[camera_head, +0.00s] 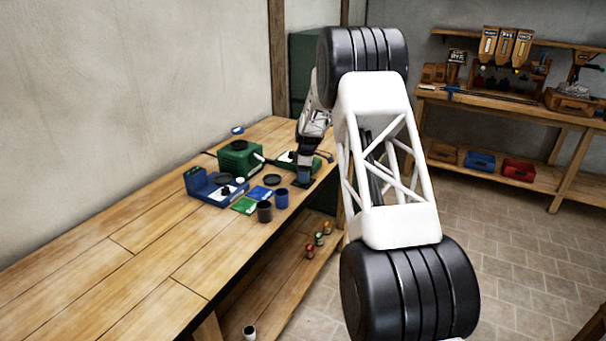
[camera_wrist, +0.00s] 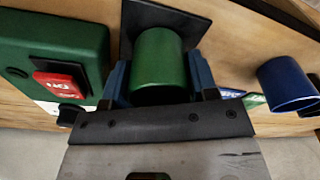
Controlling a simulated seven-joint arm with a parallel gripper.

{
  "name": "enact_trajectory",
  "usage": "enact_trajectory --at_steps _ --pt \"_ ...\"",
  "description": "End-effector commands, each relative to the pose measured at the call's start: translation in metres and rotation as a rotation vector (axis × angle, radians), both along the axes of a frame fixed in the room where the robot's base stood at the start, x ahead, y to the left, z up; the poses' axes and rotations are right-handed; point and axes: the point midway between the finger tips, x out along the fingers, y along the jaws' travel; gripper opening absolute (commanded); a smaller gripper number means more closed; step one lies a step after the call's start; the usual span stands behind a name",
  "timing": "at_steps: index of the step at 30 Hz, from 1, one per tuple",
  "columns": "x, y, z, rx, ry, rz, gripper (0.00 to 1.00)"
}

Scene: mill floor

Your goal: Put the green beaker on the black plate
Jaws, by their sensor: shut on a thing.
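The green beaker (camera_wrist: 158,65) is between the two blue fingers of my gripper (camera_wrist: 160,84) in the wrist view, and the gripper is shut on it. A flat black square plate (camera_wrist: 196,22) lies behind the beaker in that view, and the beaker covers part of it. Whether the beaker touches the plate or hangs just above it, I cannot tell. In the head view my gripper (camera_head: 304,173) points down at the right side of the bench, over a dark square plate (camera_head: 302,184). The beaker is not clearly seen there.
A blue cup (camera_head: 281,199) and a dark grey cup (camera_head: 264,211) stand left of the gripper, near the bench's front edge. A round dark disc (camera_head: 272,180) and a green machine (camera_head: 239,158) are close by. A green box with a red switch (camera_wrist: 58,84) flanks the gripper. The bench's left is clear.

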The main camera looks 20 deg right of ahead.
Motion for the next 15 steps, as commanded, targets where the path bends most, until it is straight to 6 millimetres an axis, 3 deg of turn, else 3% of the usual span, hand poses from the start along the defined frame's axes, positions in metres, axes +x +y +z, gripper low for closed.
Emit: enact_trajectory --at_steps 4,5,6,15 --pt "0.0000 0.0000 -0.0031 0.000 0.000 0.000 0.23" --pt "-0.0001 0.0000 -0.0029 0.000 0.000 0.000 0.58" --pt "-0.0001 0.0000 -0.0029 0.000 0.000 0.000 0.64" --pt "-0.0001 0.0000 -0.0024 0.000 0.000 0.000 0.64"
